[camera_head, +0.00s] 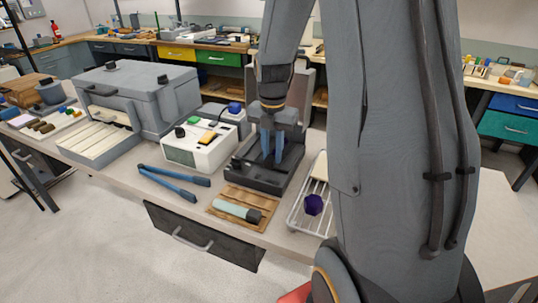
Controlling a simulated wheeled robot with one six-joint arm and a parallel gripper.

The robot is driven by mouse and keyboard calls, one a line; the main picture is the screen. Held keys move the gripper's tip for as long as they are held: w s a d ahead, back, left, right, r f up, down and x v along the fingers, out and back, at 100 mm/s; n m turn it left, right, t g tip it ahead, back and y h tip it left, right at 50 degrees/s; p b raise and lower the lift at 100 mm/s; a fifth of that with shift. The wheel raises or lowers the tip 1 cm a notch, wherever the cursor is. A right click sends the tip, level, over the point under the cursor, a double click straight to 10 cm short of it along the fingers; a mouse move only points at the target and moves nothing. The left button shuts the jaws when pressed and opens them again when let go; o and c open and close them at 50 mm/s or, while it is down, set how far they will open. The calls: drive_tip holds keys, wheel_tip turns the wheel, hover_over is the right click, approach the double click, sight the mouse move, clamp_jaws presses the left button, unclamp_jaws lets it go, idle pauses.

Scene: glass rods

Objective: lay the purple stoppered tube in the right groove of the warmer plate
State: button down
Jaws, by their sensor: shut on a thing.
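My gripper (272,147) points down with its blue fingers over a dark plate with raised edges (240,171), which looks like the warmer plate. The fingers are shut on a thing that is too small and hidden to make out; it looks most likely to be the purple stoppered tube. I cannot tell whether it touches the plate, and the grooves are largely hidden by the gripper. A pale tube with a dark stopper (236,210) lies on a wooden board (262,201) in front of the plate. A dark purple faceted piece (313,204) sits on a wire rack (297,217).
A white box with a display (182,157) stands left of the plate. Blue tongs (167,184) lie in front of it. A large grey box (140,85) stands further left. My arm hides the right side of the bench. Little bare bench shows near the plate.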

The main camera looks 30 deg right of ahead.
drive_tip(key=shift+w+d+f, duration=0.3)
drive_tip(key=shift+w+d, duration=0.35)
drive_tip(key=shift+d, duration=0.2)
drive_tip(key=shift+w+d+f, duration=0.25)
drive_tip(key=shift+w+d, duration=0.4)
drive_tip(key=shift+d, duration=0.2)
drive_tip(key=shift+f, duration=0.25)
drive_tip(key=c, duration=1.4)
unclamp_jaws()
drive_tip(key=shift+c, duration=0.2)
drive_tip(key=shift+r, duration=0.15)
